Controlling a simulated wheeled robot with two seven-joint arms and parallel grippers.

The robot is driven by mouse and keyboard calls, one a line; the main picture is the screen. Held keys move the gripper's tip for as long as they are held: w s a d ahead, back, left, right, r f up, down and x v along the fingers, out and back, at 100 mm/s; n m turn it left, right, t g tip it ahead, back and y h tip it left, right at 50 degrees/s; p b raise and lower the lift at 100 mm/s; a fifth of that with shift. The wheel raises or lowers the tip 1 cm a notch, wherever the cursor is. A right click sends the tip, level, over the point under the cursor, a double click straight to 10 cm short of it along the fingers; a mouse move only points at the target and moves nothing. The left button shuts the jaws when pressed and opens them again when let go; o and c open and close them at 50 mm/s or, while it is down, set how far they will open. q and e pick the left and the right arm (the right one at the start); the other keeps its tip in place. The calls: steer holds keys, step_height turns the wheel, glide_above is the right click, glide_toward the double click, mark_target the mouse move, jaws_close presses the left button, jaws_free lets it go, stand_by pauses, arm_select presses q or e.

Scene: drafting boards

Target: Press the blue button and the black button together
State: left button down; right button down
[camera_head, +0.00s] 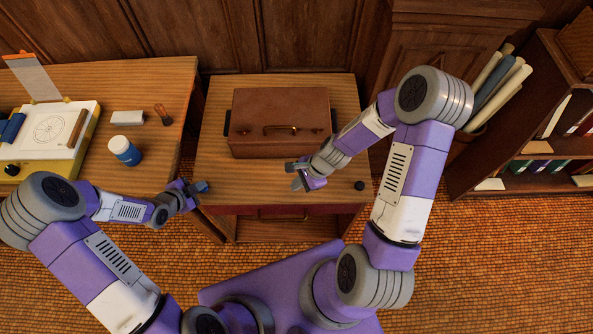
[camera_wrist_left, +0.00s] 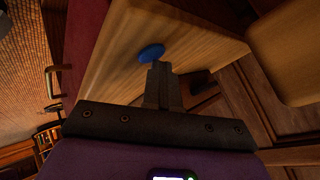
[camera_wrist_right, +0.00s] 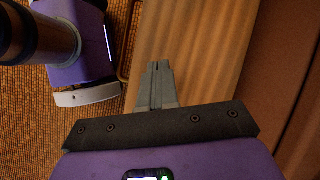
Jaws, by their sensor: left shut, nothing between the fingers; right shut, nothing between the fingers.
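The blue button (camera_head: 203,186) is a small disc at the left front corner of the middle table (camera_head: 236,178). It also shows in the left wrist view (camera_wrist_left: 151,53), just ahead of the fingertips. My left gripper (camera_head: 194,190) is shut and empty close beside it; I cannot tell whether they touch. The black button (camera_head: 360,185) is a small dark disc at the table's right front corner. My right gripper (camera_head: 296,180) is shut and empty above the table's front part, well to the left of the black button. The right wrist view shows the shut fingertips (camera_wrist_right: 154,68) over wood, with no button visible.
A brown case (camera_head: 280,105) with a handle sits on the table behind the buttons. The left desk (camera_head: 150,85) holds a drafting board (camera_head: 88,118), a blue jar (camera_head: 124,151) and small items. Rolled papers (camera_head: 503,85) and a bookcase (camera_head: 540,105) stand right.

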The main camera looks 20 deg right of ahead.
mark_target(363, 185)
steer(key=s+d+r+m, duration=0.1)
steer(key=d+m, duration=0.2)
steer(key=d, duration=0.1)
steer(key=s+d+r+m+t, duration=0.1)
steer(key=d+m, duration=0.3)
steer(key=s+d+r+m+y, duration=0.1)
steer(key=d+r+m, duration=0.1)
steer(key=d+m, duration=0.1)
steer(key=shift+s+d+m+t, duration=0.1)
steer(key=shift+d+m+t, duration=0.25)
steer(key=shift+d, duration=0.3)
steer(key=s+d+r+m+t, duration=0.3)
steer(key=d+r+m, duration=0.2)
steer(key=d+m, duration=0.3)
steer(key=shift+r, duration=0.25)
steer(key=shift+s+f, duration=0.1)
steer(key=shift+f, duration=4.35)
